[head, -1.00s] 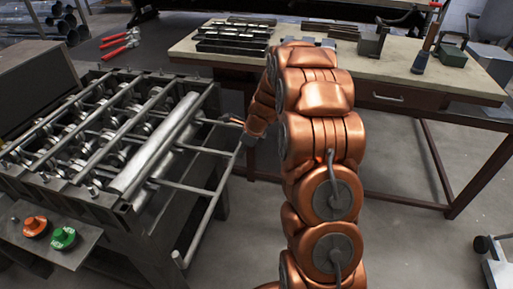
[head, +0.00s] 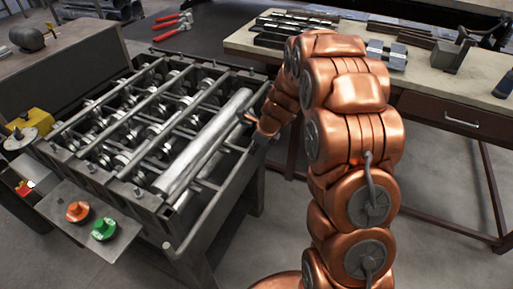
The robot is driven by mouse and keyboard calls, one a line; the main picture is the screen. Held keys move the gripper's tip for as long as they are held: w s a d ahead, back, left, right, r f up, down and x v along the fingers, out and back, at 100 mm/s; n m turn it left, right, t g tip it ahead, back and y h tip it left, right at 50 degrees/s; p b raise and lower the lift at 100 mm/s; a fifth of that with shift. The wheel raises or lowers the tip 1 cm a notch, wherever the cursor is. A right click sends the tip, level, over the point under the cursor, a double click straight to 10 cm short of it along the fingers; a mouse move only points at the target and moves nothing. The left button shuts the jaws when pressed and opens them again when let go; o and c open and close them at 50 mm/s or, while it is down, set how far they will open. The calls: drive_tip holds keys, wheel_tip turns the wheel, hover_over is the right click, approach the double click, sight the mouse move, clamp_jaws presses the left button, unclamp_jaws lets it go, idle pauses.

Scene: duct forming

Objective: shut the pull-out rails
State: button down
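The pull-out rails (head: 217,203) are a grey metal bar on short rods along the right side of the roll-forming machine (head: 150,130). My gripper (head: 248,121), at the end of my copper arm, is at the far part of the rails, by the roller's far end. Its fingers are small and partly hidden by my wrist, so their opening and any contact are unclear.
An orange button (head: 77,211) and a green button (head: 103,229) sit on a panel at the machine's front. A workbench (head: 420,78) with metal parts stands behind my arm. Red-handled tools (head: 172,20) lie at the back. The floor right of my arm is clear.

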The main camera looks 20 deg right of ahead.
drive_tip(key=shift+a+f, duration=0.1)
drive_tip(key=shift+a, duration=0.05)
drive_tip(key=s+d+r+b, duration=0.2)
drive_tip(key=s+d+r, duration=0.3)
drive_tip(key=r, duration=0.4)
drive_tip(key=shift+s+d+r+b, duration=0.25)
drive_tip(key=shift+d+r+b, duration=0.05)
drive_tip(key=s+a+r+n+g+h, duration=0.1)
drive_tip(key=s+a+n, duration=0.2)
drive_tip(key=s+n, duration=0.6)
drive_tip(key=s+a+r+n+g+h, duration=0.1)
drive_tip(key=s+a+r+n+g, duration=0.1)
drive_tip(key=s+n, duration=0.7)
drive_tip(key=s+a+r+n+g+h, duration=0.1)
drive_tip(key=s+a+n, duration=0.4)
drive_tip(key=s, duration=1.2)
drive_tip(key=n+g, duration=0.1)
drive_tip(key=n, duration=0.3)
drive_tip(key=shift+s+r, duration=0.2)
drive_tip(key=shift+s, duration=0.05)
drive_tip(key=shift+a, duration=0.15)
